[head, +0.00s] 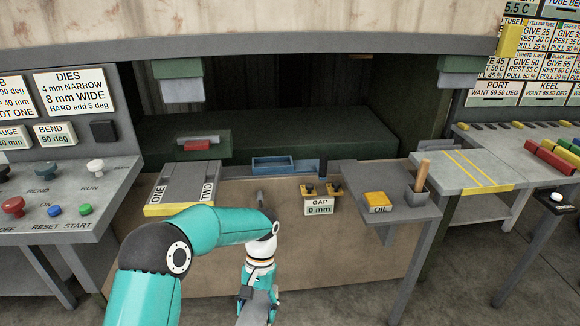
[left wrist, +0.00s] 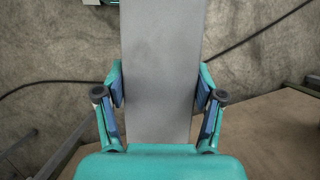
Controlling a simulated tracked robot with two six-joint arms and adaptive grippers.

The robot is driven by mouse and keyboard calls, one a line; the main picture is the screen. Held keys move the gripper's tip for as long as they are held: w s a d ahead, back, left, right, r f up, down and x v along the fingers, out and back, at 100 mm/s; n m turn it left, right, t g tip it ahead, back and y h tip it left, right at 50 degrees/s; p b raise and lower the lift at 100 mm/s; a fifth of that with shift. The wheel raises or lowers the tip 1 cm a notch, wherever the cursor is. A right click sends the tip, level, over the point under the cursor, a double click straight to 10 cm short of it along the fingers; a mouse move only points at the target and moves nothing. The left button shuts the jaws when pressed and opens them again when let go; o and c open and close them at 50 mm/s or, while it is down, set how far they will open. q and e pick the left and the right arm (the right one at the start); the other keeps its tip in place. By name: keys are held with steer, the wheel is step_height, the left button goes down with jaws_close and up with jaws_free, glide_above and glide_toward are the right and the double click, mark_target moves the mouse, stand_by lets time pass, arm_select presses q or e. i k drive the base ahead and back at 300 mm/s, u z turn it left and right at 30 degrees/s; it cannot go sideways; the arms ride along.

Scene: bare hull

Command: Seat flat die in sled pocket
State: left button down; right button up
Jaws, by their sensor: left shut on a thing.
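My left gripper (head: 256,296) hangs low at the bottom centre of the head view, in front of the machine. In the left wrist view its two fingers (left wrist: 160,88) press on both sides of a long flat grey bar (left wrist: 162,45); I cannot tell whether this is the flat die. In the head view only a small grey part shows below the gripper. A blue open-topped pocket (head: 272,164) sits at the machine's front edge, above and beyond the gripper; I cannot tell for sure that it is the sled pocket. My right gripper is not in view.
A grey rack (head: 185,182) marked ONE and TWO stands left of the pocket. A GAP sign (head: 320,206) and a shelf with a yellow oil pad (head: 377,199) are to the right. A control panel (head: 60,205) is at the left. Bare floor lies at the lower right.

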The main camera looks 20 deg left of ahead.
mark_target(288, 159)
steer(key=u, duration=0.05)
steer(key=i, duration=0.7)
steer(key=u, duration=0.65)
